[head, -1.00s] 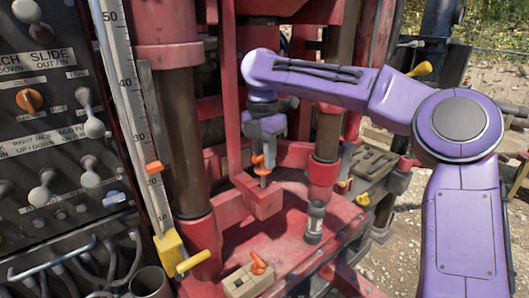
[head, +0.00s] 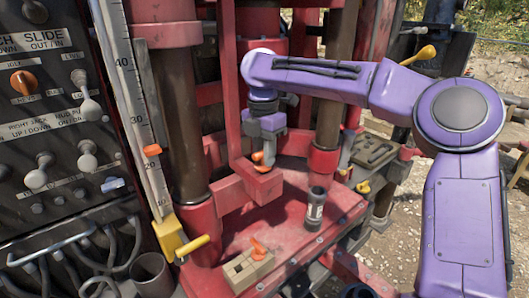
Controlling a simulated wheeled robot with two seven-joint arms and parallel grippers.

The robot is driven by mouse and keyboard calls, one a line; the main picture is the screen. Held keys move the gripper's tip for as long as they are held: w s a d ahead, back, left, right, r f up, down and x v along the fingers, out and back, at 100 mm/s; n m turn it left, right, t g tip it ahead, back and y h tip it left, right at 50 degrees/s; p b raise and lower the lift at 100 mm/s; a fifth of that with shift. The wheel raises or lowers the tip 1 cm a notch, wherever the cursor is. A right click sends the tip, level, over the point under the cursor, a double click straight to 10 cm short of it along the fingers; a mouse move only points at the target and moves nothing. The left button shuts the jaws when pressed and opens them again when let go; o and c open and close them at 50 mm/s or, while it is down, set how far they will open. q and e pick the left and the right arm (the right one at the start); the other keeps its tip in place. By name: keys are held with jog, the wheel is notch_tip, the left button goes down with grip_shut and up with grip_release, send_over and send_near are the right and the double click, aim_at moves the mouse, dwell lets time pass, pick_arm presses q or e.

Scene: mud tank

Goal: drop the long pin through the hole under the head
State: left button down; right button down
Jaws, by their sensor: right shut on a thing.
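My right gripper (head: 264,148) points down at the middle of the view, shut on the orange handle of the long pin (head: 263,168). The pin's handle is right at the top of the red bracket (head: 262,189). The shank below the handle is not visible, and the bracket hides whatever is under it. The hole itself cannot be made out from here. My left gripper is not in view.
A tan block (head: 249,271) with another orange-handled piece (head: 258,249) sits on the red deck (head: 285,225). A dark cylinder (head: 315,208) stands to its right. A control panel (head: 50,140) and a measuring scale (head: 135,110) with a yellow base fill the left side.

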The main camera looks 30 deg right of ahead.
jog(key=shift+f, duration=0.55)
jog(key=c, duration=0.9)
grip_release()
jog(key=r+p, duration=0.1)
jog(key=r, duration=0.9)
jog(key=shift+w+r+p, duration=0.2)
jog(key=shift+r+p, duration=0.1)
jog(key=shift+p, duration=0.1)
